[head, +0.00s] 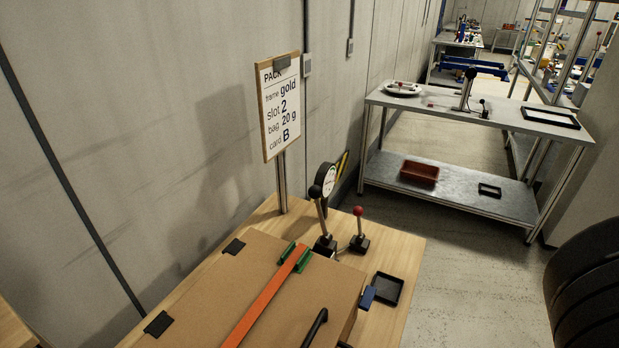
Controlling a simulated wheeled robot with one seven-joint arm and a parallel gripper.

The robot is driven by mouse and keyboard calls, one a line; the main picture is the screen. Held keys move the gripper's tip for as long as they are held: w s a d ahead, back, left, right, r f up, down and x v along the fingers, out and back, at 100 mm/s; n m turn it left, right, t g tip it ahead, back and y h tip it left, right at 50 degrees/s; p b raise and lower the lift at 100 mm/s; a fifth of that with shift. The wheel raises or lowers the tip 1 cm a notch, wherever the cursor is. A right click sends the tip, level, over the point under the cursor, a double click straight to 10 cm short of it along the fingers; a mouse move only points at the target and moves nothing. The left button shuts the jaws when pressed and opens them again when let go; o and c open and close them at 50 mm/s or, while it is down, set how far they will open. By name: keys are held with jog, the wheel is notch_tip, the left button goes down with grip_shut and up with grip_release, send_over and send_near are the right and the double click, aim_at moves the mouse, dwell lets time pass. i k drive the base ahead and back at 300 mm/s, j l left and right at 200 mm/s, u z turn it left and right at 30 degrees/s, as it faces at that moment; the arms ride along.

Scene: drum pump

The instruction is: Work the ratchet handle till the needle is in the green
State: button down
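A round gauge (329,180) with a pale face and dark rim stands at the far end of the wooden table, turned partly away. I cannot make out its needle or any green zone. A black-knobbed lever (319,208) on a dark base stands in front of it, nearly upright and leaning slightly left. A shorter red-knobbed lever (358,228) stands upright to its right. I cannot tell for sure which one is the ratchet handle. An orange strap (266,301) runs over a cardboard box (210,292) to a green bracket (297,257). My gripper is not in view.
A sign board (279,107) on a post stands behind the box by the wall. A small black tray (387,288) lies at the wooden table's (401,259) right edge. A metal bench (440,102) stands beyond, across open floor. A large black ribbed shape fills the lower right.

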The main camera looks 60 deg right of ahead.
aim_at(315, 192)
jog(key=z, duration=0.85)
jog(key=k+l, duration=0.3)
jog(key=k, duration=0.15)
